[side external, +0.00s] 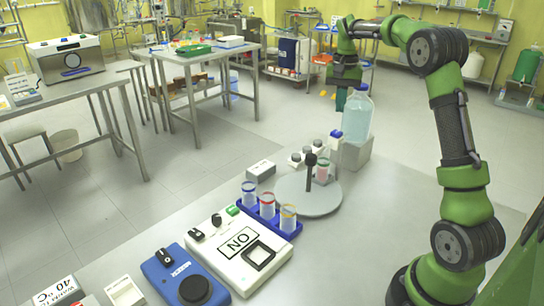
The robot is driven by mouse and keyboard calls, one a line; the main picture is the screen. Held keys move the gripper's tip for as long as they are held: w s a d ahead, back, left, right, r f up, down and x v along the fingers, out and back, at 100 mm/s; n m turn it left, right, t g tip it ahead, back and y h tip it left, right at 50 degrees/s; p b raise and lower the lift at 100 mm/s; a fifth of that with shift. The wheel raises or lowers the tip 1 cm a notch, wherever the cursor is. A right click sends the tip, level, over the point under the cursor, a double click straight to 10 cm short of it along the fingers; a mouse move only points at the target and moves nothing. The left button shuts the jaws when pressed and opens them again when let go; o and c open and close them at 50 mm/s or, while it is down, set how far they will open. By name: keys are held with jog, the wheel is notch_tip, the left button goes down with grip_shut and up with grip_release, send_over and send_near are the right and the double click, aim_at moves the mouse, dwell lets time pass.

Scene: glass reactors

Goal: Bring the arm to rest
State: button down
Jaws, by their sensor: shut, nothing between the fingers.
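My green arm rises from the right and arches over to the left. My gripper (341,99) hangs pointing down from its end, its teal fingers shut and empty. It is high above the back of the work table (400,205), beside the upper left of a large clear bottle (358,118) with a blue cap. In this view the fingers overlap the bottle's edge; I cannot tell whether they touch it. The bottle stands upright on a grey block (356,153).
A round grey plate (318,204) holds a dark post and a small vessel. A blue rack (285,226) of banded tubes, a white "ON" device (224,262) and a blue device (178,278) stand in front. The table's right part is largely clear, apart from my base.

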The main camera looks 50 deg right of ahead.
jog(key=shift+w+d, duration=0.1)
jog(key=shift+d, duration=0.05)
jog(key=shift+s+a+f+n, duration=0.2)
jog(key=shift+a+f, duration=0.25)
jog(key=shift+f, duration=0.05)
jog(key=shift+s+a+f+n, duration=0.15)
jog(key=shift+a+f+n, duration=0.05)
jog(key=shift+a+f, duration=0.25)
jog(key=s+a+r+n+t, duration=0.1)
jog(key=s+a+n+t, duration=0.1)
jog(key=s+a, duration=0.3)
jog(key=s+a+r+n+t+y, duration=0.1)
jog(key=s+a, duration=0.5)
jog(key=a, duration=0.8)
jog(key=s+a+r+n+t+y, duration=0.1)
jog(key=s+a+n+t, duration=0.3)
jog(key=a, duration=0.5)
jog(key=shift+s+a+r, duration=0.15)
jog(key=shift+s+r, duration=0.05)
jog(key=shift+s, duration=0.5)
